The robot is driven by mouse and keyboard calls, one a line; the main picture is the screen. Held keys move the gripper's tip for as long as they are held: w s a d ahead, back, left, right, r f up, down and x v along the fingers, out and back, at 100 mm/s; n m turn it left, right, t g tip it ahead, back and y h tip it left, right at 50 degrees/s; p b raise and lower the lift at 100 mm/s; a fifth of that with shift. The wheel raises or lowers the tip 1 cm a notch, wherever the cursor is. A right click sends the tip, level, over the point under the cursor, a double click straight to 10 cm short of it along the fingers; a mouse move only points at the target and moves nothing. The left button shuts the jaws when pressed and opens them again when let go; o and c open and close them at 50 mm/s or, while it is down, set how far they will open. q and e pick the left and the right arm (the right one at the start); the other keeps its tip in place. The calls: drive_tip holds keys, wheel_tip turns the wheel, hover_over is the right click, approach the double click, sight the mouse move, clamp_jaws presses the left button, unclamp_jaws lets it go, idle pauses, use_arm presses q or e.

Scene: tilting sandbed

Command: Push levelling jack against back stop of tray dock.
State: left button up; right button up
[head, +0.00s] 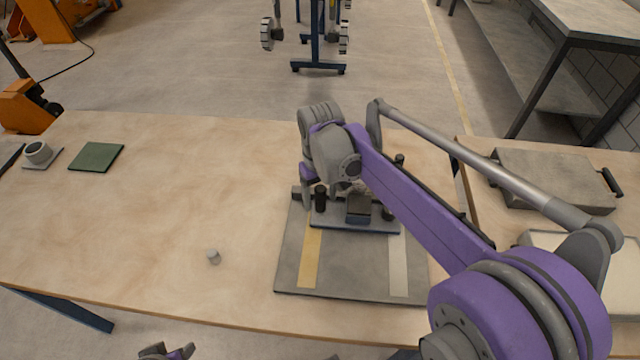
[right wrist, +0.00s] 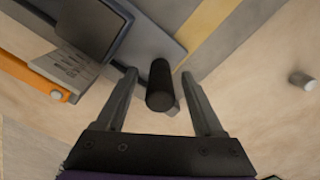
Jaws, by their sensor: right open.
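The levelling jack (head: 355,222) has a blue base plate, a dark grey block and black upright posts. It sits on the grey tray dock (head: 345,272), which carries a yellow and a pale stripe. My right gripper (head: 312,192) is at the jack's left side. In the right wrist view the open right gripper (right wrist: 159,78) has a black post (right wrist: 160,88) between its fingers, with gaps showing on both sides. My right arm hides the dock's rear, so the back stop and its gap to the jack are unclear. My left gripper (head: 166,351) shows only partly at the bottom edge.
A small grey cylinder (head: 214,257) stands on the wooden table left of the dock. A green square (head: 96,157) and a grey cup-like part (head: 38,152) lie far left. A grey case (head: 555,180) lies at right. The table's left middle is clear.

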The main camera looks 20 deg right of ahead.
drive_tip(key=shift+f, duration=1.4)
clamp_jaws()
idle(0.4)
unclamp_jaws()
